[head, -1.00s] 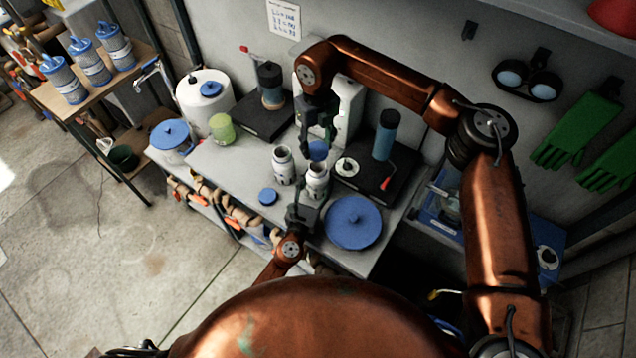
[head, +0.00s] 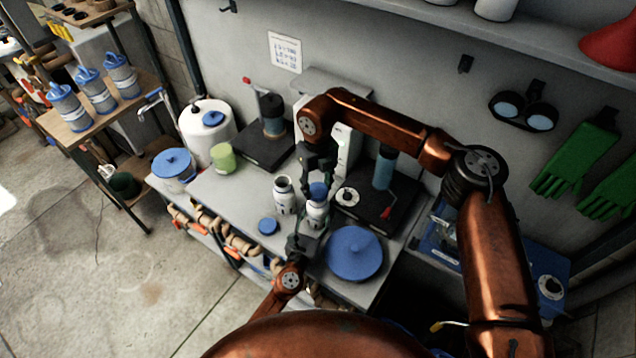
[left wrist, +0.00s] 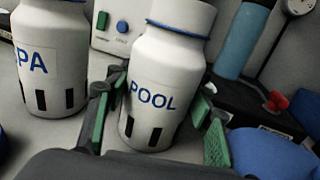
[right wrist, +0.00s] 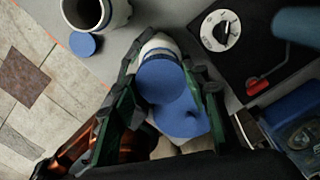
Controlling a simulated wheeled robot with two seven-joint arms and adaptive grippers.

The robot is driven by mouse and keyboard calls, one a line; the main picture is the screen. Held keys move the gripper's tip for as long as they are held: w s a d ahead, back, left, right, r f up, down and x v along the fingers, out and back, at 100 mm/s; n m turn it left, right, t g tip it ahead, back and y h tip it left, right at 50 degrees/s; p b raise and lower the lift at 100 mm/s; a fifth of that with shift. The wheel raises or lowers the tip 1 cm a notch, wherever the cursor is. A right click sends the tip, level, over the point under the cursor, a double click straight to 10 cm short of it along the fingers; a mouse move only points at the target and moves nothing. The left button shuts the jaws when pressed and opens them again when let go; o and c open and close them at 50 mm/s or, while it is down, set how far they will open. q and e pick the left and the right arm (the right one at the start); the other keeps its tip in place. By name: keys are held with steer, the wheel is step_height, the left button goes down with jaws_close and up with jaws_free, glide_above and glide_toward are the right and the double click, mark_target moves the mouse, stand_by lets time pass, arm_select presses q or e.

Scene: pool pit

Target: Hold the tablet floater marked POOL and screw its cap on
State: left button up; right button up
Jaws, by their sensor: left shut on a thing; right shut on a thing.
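The white POOL floater (head: 316,217) stands upright on the bench; its blue lettering shows in the left wrist view (left wrist: 152,97). My left gripper (head: 306,236) is shut around its body, with green-padded fingers on either side. My right gripper (head: 318,172) is shut on a blue cap (head: 318,190) above the POOL floater's mouth. In the right wrist view the cap (right wrist: 160,80) sits between the fingers, with the white neck (right wrist: 157,43) partly visible beyond it. I cannot tell whether cap and neck touch.
A similar white floater (head: 284,197), lettered PA where visible, stands open to the left. Another blue cap (head: 268,226) lies on the bench before it. A large blue lid (head: 354,253) is at front right. A black tray with a white dial (head: 347,197) and blue cylinder (head: 384,168) lies behind.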

mark_target(318, 209)
stand_by(0.4)
steer(key=shift+f, duration=0.8)
steer(key=shift+f, duration=0.6)
steer(key=m, duration=0.6)
steer(key=shift+d+m, duration=0.1)
steer(key=shift+m, duration=0.3)
steer(key=m, duration=0.5)
steer(key=shift+d+m, duration=0.1)
steer(key=shift+m, duration=0.3)
steer(key=m, duration=0.5)
steer(key=shift+m, duration=0.4)
steer(key=m, duration=0.6)
steer(key=shift+s, duration=0.2)
steer(key=o, duration=0.8)
